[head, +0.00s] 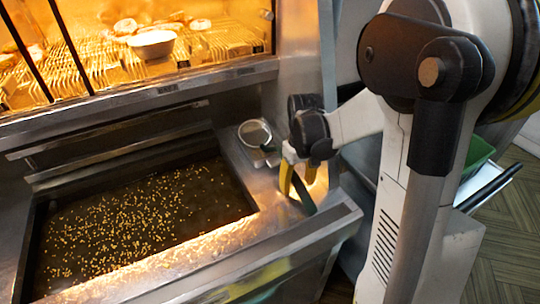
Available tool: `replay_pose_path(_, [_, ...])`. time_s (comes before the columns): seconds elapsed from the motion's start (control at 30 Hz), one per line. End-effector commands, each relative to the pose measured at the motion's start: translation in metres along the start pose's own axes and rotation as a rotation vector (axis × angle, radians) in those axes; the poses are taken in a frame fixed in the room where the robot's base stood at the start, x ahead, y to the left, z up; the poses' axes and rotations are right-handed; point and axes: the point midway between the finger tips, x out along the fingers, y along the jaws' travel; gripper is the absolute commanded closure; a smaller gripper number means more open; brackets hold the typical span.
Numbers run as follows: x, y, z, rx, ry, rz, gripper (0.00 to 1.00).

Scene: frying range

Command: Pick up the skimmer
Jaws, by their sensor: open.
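The skimmer (255,132) lies on the steel ledge at the right of the fryer, its round metal head towards the back. A dark strip, apparently its handle, runs from the head towards the front right, partly hidden behind my gripper. My gripper (296,186) points down over this strip with its yellow fingers apart. One finger shows on each side of the strip. I cannot tell whether either finger touches it. Nothing is visibly lifted.
The oil vat (130,225) with floating golden bits lies left of the ledge. A lit glass warming cabinet (150,50) with racks and a white bowl (152,44) stands behind. A green bin (477,155) and wooden floor (505,235) are at the right.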

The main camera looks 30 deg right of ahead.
Motion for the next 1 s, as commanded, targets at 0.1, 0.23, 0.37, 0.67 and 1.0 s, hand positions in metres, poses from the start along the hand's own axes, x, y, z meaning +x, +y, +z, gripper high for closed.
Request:
replay_pose_path(0.1, [-0.001,0.0,0.0,0.0,0.0,0.0,0.46])
replay_pose_path(0.23, [-0.001,0.0,0.0,0.0,0.0,0.0,0.85])
replay_pose_path(0.37, [-0.001,0.0,0.0,0.0,0.0,0.0,1.0])
replay_pose_path(0.67, [-0.002,0.0,0.0,0.0,0.0,0.0,1.0])
replay_pose_path(1.0, [-0.059,0.0,0.001,0.0,0.0,0.0,1.0])
